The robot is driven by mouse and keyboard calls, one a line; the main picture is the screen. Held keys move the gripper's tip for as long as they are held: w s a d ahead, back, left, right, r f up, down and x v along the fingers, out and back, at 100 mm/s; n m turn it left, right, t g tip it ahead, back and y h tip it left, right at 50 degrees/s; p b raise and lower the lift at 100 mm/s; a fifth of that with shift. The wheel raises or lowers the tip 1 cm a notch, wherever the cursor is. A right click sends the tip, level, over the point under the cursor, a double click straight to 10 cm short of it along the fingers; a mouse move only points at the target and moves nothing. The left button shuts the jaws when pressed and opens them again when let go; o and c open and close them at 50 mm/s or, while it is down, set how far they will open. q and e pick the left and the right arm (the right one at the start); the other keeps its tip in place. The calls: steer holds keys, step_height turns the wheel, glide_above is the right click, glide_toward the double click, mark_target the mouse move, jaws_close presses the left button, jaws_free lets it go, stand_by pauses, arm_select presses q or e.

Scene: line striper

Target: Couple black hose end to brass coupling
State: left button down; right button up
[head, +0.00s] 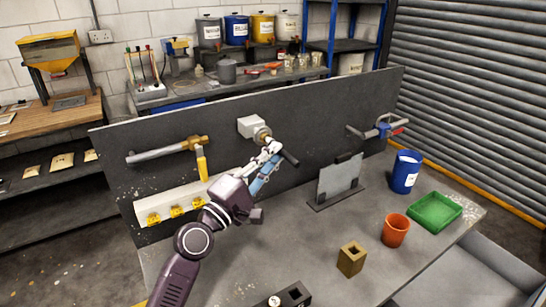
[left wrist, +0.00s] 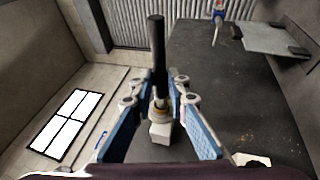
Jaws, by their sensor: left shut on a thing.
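My left gripper (head: 271,152) is shut on the black hose (head: 290,157) close in front of the upright dark panel. The black hose end also shows in the left wrist view (left wrist: 157,45), sticking out beyond the fingers. The brass coupling (head: 263,135) sits on a white block (head: 250,126) fixed to the panel, right beside the fingertips. In the left wrist view the brass coupling (left wrist: 158,112) lies in line with the hose between the fingers. The fingers partly hide where hose and coupling meet, so I cannot tell whether they are joined. My right gripper is not in view.
Left on the panel is a grey pipe with a brass valve and yellow handle (head: 202,167). Right is a blue-and-red valve (head: 383,129). A grey plate stand (head: 338,180), blue can (head: 405,172), orange cup (head: 396,231), green tray (head: 434,211) and brass block (head: 351,259) stand on the bench.

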arm_select(q)
steer(key=shift+w+a+b, duration=0.45)
steer(key=shift+w+b, duration=0.05)
steer(key=shift+w, duration=0.1)
steer(key=shift+a+r, duration=0.1)
stand_by(0.3)
steer(key=c, duration=1.5)
jaws_free()
steer(key=shift+w, duration=0.1)
steer(key=shift+o, duration=0.2)
steer(key=v, duration=0.7)
steer(key=shift+b, duration=0.45)
